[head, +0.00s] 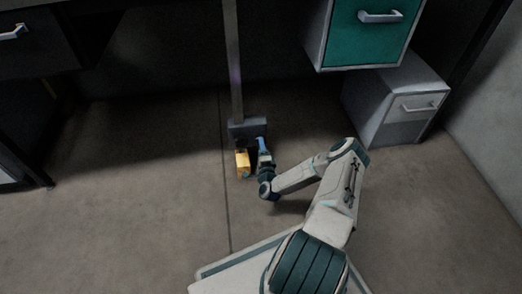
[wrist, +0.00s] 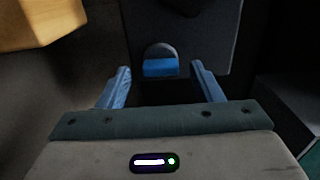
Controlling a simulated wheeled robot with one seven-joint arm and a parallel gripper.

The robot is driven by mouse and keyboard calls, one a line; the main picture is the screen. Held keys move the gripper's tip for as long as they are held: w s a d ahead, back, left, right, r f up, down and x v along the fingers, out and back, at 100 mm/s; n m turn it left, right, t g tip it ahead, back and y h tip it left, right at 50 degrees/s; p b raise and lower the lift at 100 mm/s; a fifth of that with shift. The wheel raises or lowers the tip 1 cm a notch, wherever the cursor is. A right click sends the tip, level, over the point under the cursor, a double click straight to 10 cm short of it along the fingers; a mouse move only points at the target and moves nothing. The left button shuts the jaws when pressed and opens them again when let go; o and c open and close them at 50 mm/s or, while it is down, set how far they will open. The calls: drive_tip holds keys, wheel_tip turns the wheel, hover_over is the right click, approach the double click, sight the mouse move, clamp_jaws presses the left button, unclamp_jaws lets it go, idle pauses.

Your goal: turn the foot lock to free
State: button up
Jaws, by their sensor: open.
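In the wrist view a small round fitting, grey above and blue below (wrist: 160,66), sits low on the face of a dark block; it appears to be the foot lock. The dark block (head: 243,129) stands at the foot of a post in the head view. My gripper (wrist: 161,80) is open, its two blue fingers apart on either side of the fitting in the picture, with nothing visible held. I cannot tell whether they touch it. In the head view my gripper (head: 261,142) is low, just in front of the block, and hides the fitting.
A yellow block (head: 242,163) is close on the left of my gripper; it also shows in the wrist view (wrist: 38,22). A grey post (head: 232,65) rises from the dark block. A grey drawer cabinet (head: 402,100) stands at right. Floor at left is clear.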

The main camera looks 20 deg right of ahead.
drive_tip(key=shift+x, duration=0.85)
drive_tip(key=c, duration=1)
